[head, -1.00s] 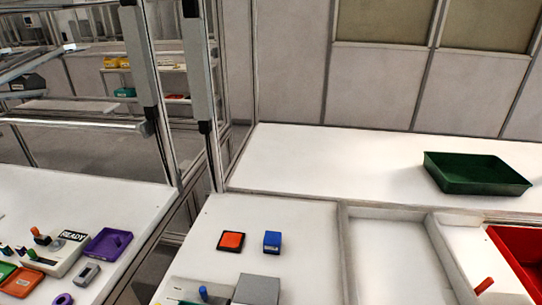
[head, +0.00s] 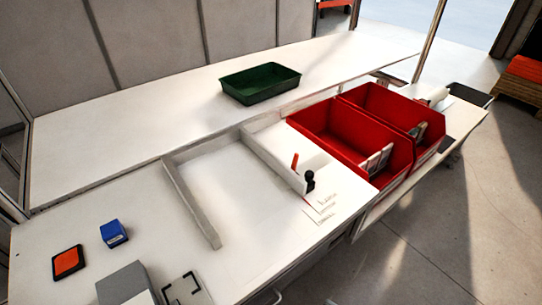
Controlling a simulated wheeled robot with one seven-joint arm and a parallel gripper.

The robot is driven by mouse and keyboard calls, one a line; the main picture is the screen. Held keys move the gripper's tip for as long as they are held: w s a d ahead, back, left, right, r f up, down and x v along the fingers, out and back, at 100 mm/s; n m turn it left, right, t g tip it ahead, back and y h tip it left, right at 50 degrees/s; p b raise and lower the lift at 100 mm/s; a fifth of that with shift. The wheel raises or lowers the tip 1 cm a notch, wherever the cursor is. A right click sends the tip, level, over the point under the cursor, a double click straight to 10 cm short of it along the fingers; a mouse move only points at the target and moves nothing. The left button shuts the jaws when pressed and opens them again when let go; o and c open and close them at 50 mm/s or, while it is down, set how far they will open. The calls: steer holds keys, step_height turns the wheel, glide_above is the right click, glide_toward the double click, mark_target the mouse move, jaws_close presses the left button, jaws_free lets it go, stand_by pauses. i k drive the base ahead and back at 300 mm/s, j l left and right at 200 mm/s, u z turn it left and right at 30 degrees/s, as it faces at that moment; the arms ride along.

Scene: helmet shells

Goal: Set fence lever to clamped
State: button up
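A low pale fence frame stands on the white bench, with its left rail (head: 192,203) running front to back. On the right part of the fence an orange lever-like handle (head: 295,161) sticks up, tilted slightly. Just right of it and nearer to me is a black knob (head: 310,180) on a dark stem. Printed label lines (head: 326,207) lie on the white surface in front of the knob; they are too small to read surely. Which of the two handles is the fence lever, and its setting, I cannot tell. My gripper is not in view.
Two red bins (head: 352,137) stand right of the fence. A green tray (head: 261,92) sits on the back ledge. A blue block (head: 114,232), an orange-topped pad (head: 68,261) and a grey box (head: 122,283) are at the front left. The fence's inside is bare.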

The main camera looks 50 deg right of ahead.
mark_target(296, 157)
steer(key=i+j, duration=0.8)
steer(key=j, duration=0.1)
